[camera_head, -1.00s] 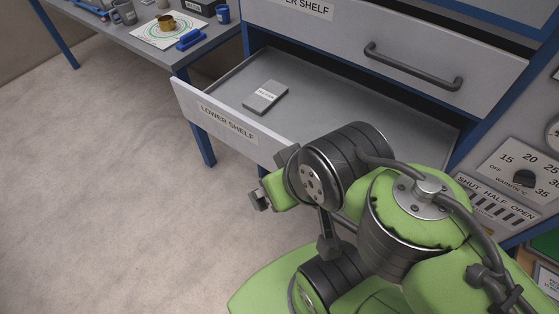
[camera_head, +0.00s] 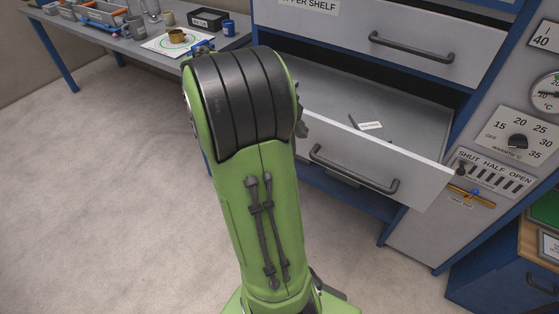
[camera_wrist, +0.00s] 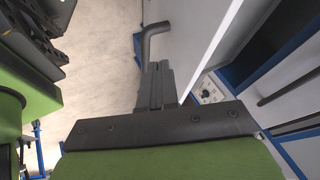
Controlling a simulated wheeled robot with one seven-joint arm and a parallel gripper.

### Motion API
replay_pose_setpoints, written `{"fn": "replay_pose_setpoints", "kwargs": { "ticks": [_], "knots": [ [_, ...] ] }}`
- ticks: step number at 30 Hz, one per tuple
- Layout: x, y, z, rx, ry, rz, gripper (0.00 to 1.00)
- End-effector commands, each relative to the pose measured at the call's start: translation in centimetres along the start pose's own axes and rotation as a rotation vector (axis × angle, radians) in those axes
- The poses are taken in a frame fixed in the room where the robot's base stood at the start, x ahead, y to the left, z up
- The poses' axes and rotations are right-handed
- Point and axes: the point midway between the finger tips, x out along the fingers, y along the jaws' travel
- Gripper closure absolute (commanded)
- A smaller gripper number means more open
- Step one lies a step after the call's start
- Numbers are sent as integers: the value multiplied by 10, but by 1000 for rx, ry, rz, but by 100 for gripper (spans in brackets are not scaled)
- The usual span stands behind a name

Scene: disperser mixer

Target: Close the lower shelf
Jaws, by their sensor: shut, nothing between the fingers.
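The lower shelf is a grey drawer (camera_head: 415,178) pulled out below the upper shelf, its left part hidden behind my arm. Its dark bar handle (camera_head: 352,174) is in clear view on the front. In the wrist view, the handle (camera_wrist: 154,38) curves just beyond my fingertips, beside the pale drawer front (camera_wrist: 190,45). My gripper (camera_wrist: 155,75) is shut and empty, pointing along the drawer front. I cannot tell whether its tips touch the handle. In the head view my gripper is hidden behind my arm.
The upper shelf (camera_head: 470,50) is above. A labelled item (camera_head: 371,126) lies inside the open drawer. A bench (camera_head: 115,45) with mugs and trays stands at the left. A dial panel (camera_head: 517,140) is at the right. The floor at left is clear.

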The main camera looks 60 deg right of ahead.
Motion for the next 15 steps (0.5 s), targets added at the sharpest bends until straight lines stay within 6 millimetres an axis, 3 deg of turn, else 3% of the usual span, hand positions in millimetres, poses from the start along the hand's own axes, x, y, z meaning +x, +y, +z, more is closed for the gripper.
{"fn": "replay_pose_setpoints", "kwargs": {
  "ticks": [8, 15],
  "knots": [
    [28, -2, -7, 90, 41, 15, 100],
    [79, 0, -8, 86, 40, 17, 100]
  ]
}}
